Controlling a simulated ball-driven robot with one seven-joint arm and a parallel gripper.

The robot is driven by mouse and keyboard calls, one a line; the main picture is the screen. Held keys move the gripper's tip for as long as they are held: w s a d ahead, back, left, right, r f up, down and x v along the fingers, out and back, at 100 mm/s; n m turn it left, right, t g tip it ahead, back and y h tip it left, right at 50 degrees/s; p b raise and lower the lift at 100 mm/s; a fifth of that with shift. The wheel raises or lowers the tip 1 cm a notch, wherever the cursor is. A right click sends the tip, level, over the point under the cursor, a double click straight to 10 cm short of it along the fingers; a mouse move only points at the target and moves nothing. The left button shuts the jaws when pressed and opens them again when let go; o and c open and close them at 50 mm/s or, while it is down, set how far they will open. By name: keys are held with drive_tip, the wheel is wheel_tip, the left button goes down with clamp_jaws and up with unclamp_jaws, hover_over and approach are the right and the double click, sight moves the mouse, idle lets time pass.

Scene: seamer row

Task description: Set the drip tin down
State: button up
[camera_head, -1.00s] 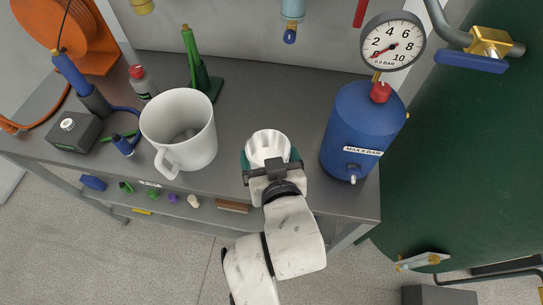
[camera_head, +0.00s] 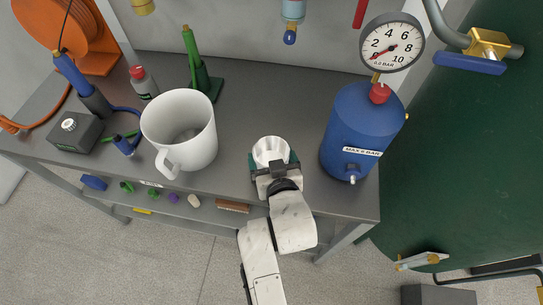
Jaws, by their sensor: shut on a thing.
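The drip tin (camera_head: 271,151) is a small, pale metal cup with its open top facing up. It is at the bench's front part, between the white jug and the blue tank. My gripper (camera_head: 273,164) is shut on the tin from the front side, with dark green jaws on either side of it. The tin's lower part is hidden by the jaws, so I cannot tell whether it touches the bench top (camera_head: 239,110).
A large white jug (camera_head: 180,125) stands to the left, its handle toward the front. A blue pressure tank (camera_head: 358,130) with a gauge (camera_head: 392,42) stands to the right. Bench top behind the tin is clear. A lower shelf holds a brush (camera_head: 233,206) and small items.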

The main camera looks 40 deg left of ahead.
drive_tip(key=shift+f, duration=0.2)
drive_tip(key=o, duration=0.9)
drive_tip(key=shift+o, duration=0.2)
drive_tip(key=shift+b, duration=0.3)
